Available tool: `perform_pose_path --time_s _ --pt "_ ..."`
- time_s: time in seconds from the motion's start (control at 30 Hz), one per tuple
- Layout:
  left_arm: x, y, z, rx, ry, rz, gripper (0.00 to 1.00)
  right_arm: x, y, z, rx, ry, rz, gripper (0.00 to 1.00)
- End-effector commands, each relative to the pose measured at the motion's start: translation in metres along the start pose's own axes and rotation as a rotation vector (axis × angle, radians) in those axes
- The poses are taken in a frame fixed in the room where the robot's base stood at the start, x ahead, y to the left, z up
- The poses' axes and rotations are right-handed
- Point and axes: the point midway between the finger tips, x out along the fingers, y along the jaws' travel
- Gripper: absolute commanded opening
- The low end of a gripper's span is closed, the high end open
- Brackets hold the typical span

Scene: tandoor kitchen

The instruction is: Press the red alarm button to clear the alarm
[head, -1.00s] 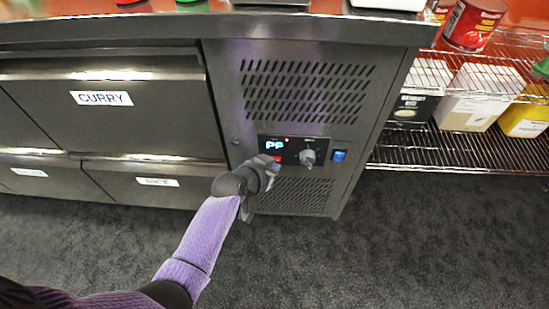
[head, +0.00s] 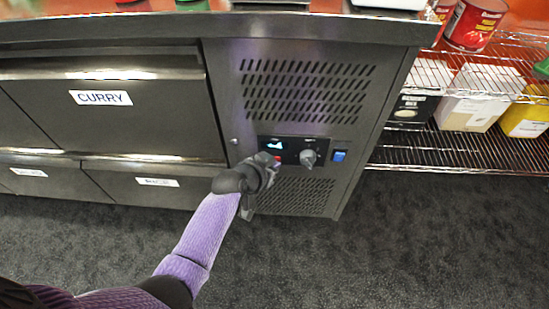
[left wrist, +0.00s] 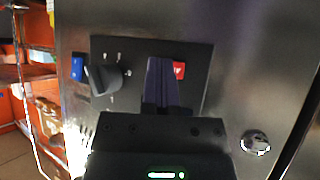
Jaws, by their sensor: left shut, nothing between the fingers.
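The red alarm button (head: 278,158) shows as a small red patch just beyond my left gripper's tip in the head view. In the left wrist view the red button (left wrist: 179,70) bears a white mark and sits right beside the fingertips. It is on a black control panel (head: 293,144) on the steel counter front. My left gripper (head: 272,167) is shut and empty, pointing at the panel; its fingers (left wrist: 161,68) cover part of the panel in the wrist view. I cannot tell whether they touch it. The lit blue-white display (head: 275,145) is too small to read surely.
A grey knob (head: 308,157) and a blue switch (head: 339,155) are right of the button. Vent slots (head: 305,90) lie above, drawers (head: 105,115) to the left. A wire shelf (head: 460,150) with boxes stands at the right. The dark floor in front is clear.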

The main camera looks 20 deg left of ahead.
Motion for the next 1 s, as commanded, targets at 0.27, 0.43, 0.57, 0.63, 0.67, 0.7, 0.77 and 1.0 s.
perform_pose_path --time_s 0.27,0.43,0.57,0.63,0.67,0.7,0.77,1.0 --pt "-0.011 0.007 0.004 0.0 0.001 0.0 0.0 -0.01 -0.004 -0.002 0.004 0.013 -0.006 0.89" --pt "-0.011 0.008 0.007 0.0 0.001 0.0 0.0 -0.01 -0.005 -0.002 0.004 0.012 -0.008 0.89" --pt "-0.011 0.008 0.007 0.0 0.0 0.0 0.0 -0.01 -0.005 -0.002 0.004 0.012 -0.008 0.89" --pt "-0.015 0.01 0.008 0.0 0.0 0.0 0.0 -0.013 -0.005 -0.002 0.004 0.016 -0.007 0.89" --pt "-0.017 0.011 0.009 0.0 0.0 0.0 0.0 -0.015 -0.004 -0.003 0.004 0.018 -0.006 0.89" --pt "-0.02 0.013 0.01 0.001 0.001 0.0 0.0 -0.018 -0.004 -0.003 0.004 0.021 -0.005 0.89" --pt "-0.025 0.017 0.013 0.001 0.0 0.001 0.0 -0.022 -0.003 -0.003 0.004 0.024 -0.003 0.89" --pt "-0.041 0.029 0.026 0.001 0.0 0.001 0.0 -0.034 0.003 -0.003 0.004 0.035 0.006 0.89"
